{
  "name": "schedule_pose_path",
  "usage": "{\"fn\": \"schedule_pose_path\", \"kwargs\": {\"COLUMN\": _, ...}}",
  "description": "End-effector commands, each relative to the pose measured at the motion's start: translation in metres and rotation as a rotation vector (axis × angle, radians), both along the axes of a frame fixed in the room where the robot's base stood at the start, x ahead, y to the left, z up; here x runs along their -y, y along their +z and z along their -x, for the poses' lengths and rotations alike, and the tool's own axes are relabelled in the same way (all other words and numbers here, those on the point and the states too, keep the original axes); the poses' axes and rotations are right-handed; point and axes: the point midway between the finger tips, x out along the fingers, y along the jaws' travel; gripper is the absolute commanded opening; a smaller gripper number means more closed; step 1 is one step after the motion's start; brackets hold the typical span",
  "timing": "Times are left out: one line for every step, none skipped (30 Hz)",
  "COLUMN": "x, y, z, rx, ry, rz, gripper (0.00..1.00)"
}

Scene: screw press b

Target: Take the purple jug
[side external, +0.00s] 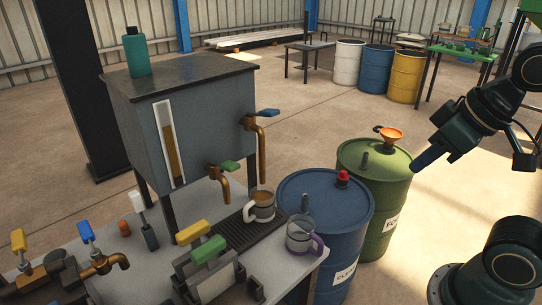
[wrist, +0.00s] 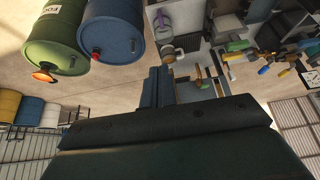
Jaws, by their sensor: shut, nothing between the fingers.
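The purple jug (side external: 303,237), a greyish see-through vessel with a purple handle and purple band, stands upright on the grey bench near its right corner. It also shows small in the wrist view (wrist: 168,51), beyond my fingertips. My gripper (side external: 418,165) is shut and empty, in the air at the right, above and to the right of the green drum. It is well apart from the jug. In the wrist view, its blue fingers (wrist: 159,75) are together at the centre.
A mug (side external: 262,206) of brown liquid stands on a dark drip tray (side external: 238,232) beside the jug, under brass taps (side external: 261,135). A blue drum (side external: 325,215) and a green drum (side external: 375,160) with an orange funnel (side external: 391,134) stand between bench and gripper. Coloured levers (side external: 195,235) crowd the bench front.

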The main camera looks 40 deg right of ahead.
Motion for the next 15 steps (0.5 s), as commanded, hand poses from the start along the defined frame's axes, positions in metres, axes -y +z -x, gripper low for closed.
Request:
{"fn": "schedule_pose_path", "kwargs": {"x": 0.0, "y": 0.0, "z": -0.0001, "rx": 0.0, "ry": 0.0, "rz": 0.0, "gripper": 0.0}}
{"fn": "schedule_pose_path", "kwargs": {"x": 0.0, "y": 0.0, "z": -0.0001, "rx": 0.0, "ry": 0.0, "rz": 0.0, "gripper": 0.0}}
{"fn": "schedule_pose_path", "kwargs": {"x": 0.0, "y": 0.0, "z": -0.0001, "rx": 0.0, "ry": 0.0, "rz": 0.0, "gripper": 0.02}}
{"fn": "schedule_pose_path", "kwargs": {"x": 0.0, "y": 0.0, "z": -0.0001, "rx": 0.0, "ry": 0.0, "rz": 0.0, "gripper": 0.08}}
{"fn": "schedule_pose_path", "kwargs": {"x": 0.0, "y": 0.0, "z": -0.0001, "rx": 0.0, "ry": 0.0, "rz": 0.0, "gripper": 0.14}}
{"fn": "schedule_pose_path", "kwargs": {"x": 0.0, "y": 0.0, "z": -0.0001, "rx": 0.0, "ry": 0.0, "rz": 0.0, "gripper": 0.22}}
{"fn": "schedule_pose_path", "kwargs": {"x": 0.0, "y": 0.0, "z": -0.0001, "rx": 0.0, "ry": 0.0, "rz": 0.0, "gripper": 0.28}}
{"fn": "schedule_pose_path", "kwargs": {"x": 0.0, "y": 0.0, "z": -0.0001, "rx": 0.0, "ry": 0.0, "rz": 0.0, "gripper": 0.33}}
{"fn": "schedule_pose_path", "kwargs": {"x": 0.0, "y": 0.0, "z": -0.0001, "rx": 0.0, "ry": 0.0, "rz": 0.0, "gripper": 0.41}}
{"fn": "schedule_pose_path", "kwargs": {"x": 0.0, "y": 0.0, "z": -0.0001, "rx": 0.0, "ry": 0.0, "rz": 0.0, "gripper": 0.41}}
{"fn": "schedule_pose_path", "kwargs": {"x": 0.0, "y": 0.0, "z": -0.0001, "rx": 0.0, "ry": 0.0, "rz": 0.0, "gripper": 0.41}}
{"fn": "schedule_pose_path", "kwargs": {"x": 0.0, "y": 0.0, "z": -0.0001, "rx": 0.0, "ry": 0.0, "rz": 0.0, "gripper": 0.41}}
{"fn": "schedule_pose_path", "kwargs": {"x": 0.0, "y": 0.0, "z": -0.0001, "rx": 0.0, "ry": 0.0, "rz": 0.0, "gripper": 0.41}}
{"fn": "schedule_pose_path", "kwargs": {"x": 0.0, "y": 0.0, "z": -0.0001, "rx": 0.0, "ry": 0.0, "rz": 0.0, "gripper": 0.41}}
{"fn": "schedule_pose_path", "kwargs": {"x": 0.0, "y": 0.0, "z": -0.0001, "rx": 0.0, "ry": 0.0, "rz": 0.0, "gripper": 0.41}}
